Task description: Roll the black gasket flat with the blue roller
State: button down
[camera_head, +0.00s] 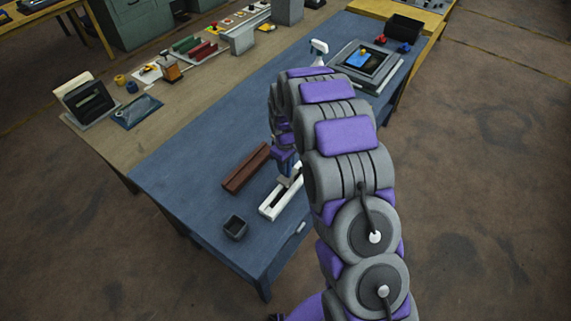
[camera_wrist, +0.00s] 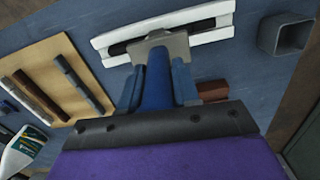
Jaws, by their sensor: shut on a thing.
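The white frame (camera_head: 268,211) lies on the blue table mat, and it also shows at the top of the wrist view (camera_wrist: 221,13). A black gasket strip (camera_wrist: 203,26) lies along its slot, and its middle is hidden. My gripper (camera_wrist: 158,72) is shut on the blue handle of the blue roller (camera_wrist: 157,88). The roller's grey head (camera_wrist: 165,44) is over the middle of the frame, across the slot. I cannot tell whether it touches the gasket. In the head view my gripper (camera_head: 284,157) is partly hidden by my arm.
A brown block (camera_head: 246,168) lies left of the frame, and a dark square cup (camera_head: 235,228) stands near the table's front edge. A spray bottle (camera_head: 318,50) and a dark tray (camera_head: 374,72) are at the far end.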

jog(key=shift+w+d+f, duration=0.1)
jog(key=shift+w+d, duration=0.95)
jog(key=shift+w, duration=0.05)
jog(key=shift+w+d, duration=1.05)
jog(key=shift+w, duration=0.3)
jog(key=shift+w, duration=0.1)
jog(key=shift+w+d+r+p, duration=0.2)
jog(key=shift+w+d+p, duration=0.15)
jog(key=shift+w+d, duration=0.75)
jog(key=shift+a, duration=0.15)
